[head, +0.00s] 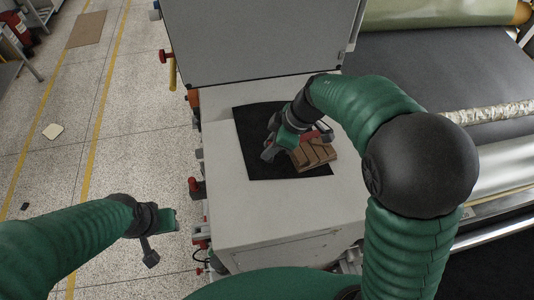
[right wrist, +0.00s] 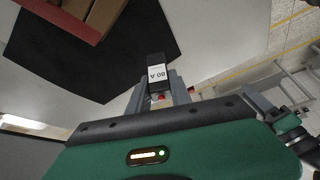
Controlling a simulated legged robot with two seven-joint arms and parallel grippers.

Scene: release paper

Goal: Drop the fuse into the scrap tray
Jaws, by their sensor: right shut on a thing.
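The fuse (right wrist: 156,74) is a small black block with a white label marked 80 A. In the right wrist view it sits between the grey fingers of my right gripper (right wrist: 160,92), which is shut on it. The scrap tray (head: 315,153) is brown with dividers and lies on a black mat. Its corner shows at the upper left of the right wrist view (right wrist: 90,14). In the head view my right gripper (head: 269,150) is just left of the tray, apart from it; the fuse cannot be made out there. My left gripper (head: 160,236) is over the floor, its opening unclear.
The black mat (head: 255,128) lies on a white worktop (head: 225,215). A grey upright panel (head: 255,40) stands behind it. Coloured knobs (head: 194,185) line the worktop's left side. A machine with rollers (head: 490,185) is at the right. The floor at the left is mostly clear.

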